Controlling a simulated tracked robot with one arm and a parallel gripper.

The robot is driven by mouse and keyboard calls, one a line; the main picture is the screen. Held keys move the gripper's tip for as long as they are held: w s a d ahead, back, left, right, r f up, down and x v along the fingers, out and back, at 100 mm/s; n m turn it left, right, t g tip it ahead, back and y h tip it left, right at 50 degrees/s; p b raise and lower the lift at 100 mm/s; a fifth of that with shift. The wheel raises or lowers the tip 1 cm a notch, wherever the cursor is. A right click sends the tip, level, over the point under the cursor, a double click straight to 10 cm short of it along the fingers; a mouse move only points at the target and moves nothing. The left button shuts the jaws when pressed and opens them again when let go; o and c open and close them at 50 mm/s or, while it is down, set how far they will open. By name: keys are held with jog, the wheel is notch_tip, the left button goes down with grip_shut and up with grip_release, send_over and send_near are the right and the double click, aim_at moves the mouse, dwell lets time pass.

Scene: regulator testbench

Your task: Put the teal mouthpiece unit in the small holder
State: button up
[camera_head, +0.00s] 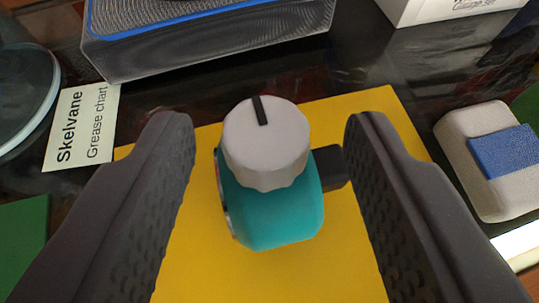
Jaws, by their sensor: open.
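The teal mouthpiece unit (273,212) stands on a yellow mat (325,273). It has a light grey knob with a black mark on top and a dark stub on its right side. My gripper (272,125) is open, with one dark finger on each side of the unit. Gaps show between the fingers and the teal body, wider on the left than at the stub on the right. I cannot tell whether the stub touches the right finger. I cannot make out the small holder in this view.
A grey mesh-sided box with a blue edge (210,45) stands behind. A "Skelvane Grease chart" card (83,128) and a round glass dish (22,95) are at left. A beige block with a blue patch (490,160) is at right. A white box (440,8) is at the back right.

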jog(key=shift+r, duration=0.15)
jog(key=v, duration=1.2)
